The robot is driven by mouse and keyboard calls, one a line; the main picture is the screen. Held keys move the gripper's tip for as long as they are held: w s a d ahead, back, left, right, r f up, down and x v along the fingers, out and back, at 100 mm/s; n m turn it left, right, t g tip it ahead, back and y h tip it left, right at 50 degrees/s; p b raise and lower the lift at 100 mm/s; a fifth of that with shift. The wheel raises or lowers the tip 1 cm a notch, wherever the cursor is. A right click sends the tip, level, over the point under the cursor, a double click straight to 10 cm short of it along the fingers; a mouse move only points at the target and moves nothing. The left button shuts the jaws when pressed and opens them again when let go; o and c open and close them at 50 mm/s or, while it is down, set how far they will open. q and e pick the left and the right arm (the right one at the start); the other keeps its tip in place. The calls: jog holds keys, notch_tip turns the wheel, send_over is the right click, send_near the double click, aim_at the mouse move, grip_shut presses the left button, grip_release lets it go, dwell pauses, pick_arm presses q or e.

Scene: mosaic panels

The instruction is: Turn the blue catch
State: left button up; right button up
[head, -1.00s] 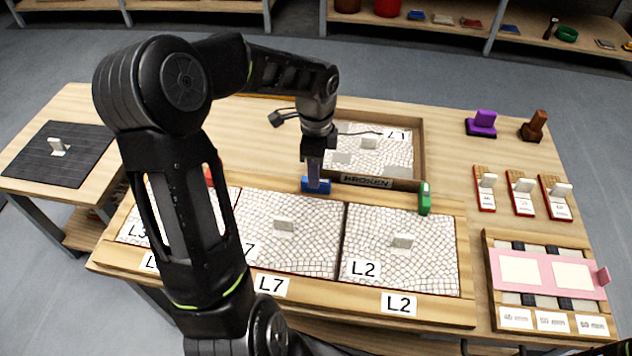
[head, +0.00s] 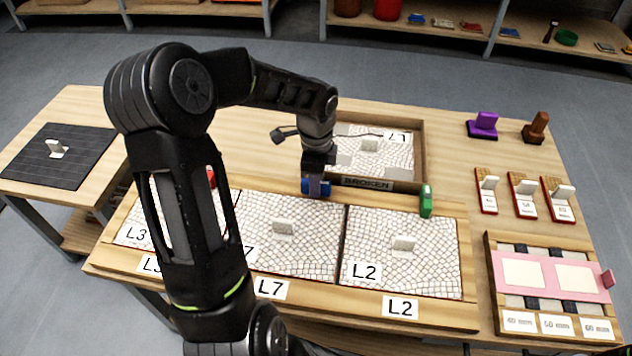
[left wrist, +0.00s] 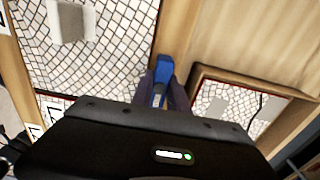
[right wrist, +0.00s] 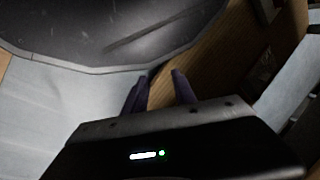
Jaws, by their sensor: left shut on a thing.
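The blue catch (head: 307,188) sits on the back rail of the wooden frame, behind the L7 panel (head: 300,250). Its long side looks roughly in line with the rail. My left gripper (head: 315,186) points down from above and is shut on the blue catch. The left wrist view shows the catch (left wrist: 163,68) between the fingers, which hide part of it. My right gripper (right wrist: 160,90) shows only in the right wrist view; its fingers are apart with nothing between them.
A green catch (head: 426,200) and a red catch (head: 211,177) are on the same rail. The L2 panel (head: 375,270) lies right of L7. The BROKEN tray (head: 419,150) stands just behind the rail. My left arm covers part of the L3 panel (head: 135,232).

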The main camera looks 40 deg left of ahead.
pick_arm(q)
grip_shut()
jog(key=shift+n, duration=0.4)
jog(key=n+p, duration=0.1)
jog(key=n, duration=0.7)
jog(key=n+p, duration=0.1)
jog(key=n, duration=0.3)
jog(key=n+p, duration=0.1)
jog(key=n, duration=0.4)
dwell(0.5)
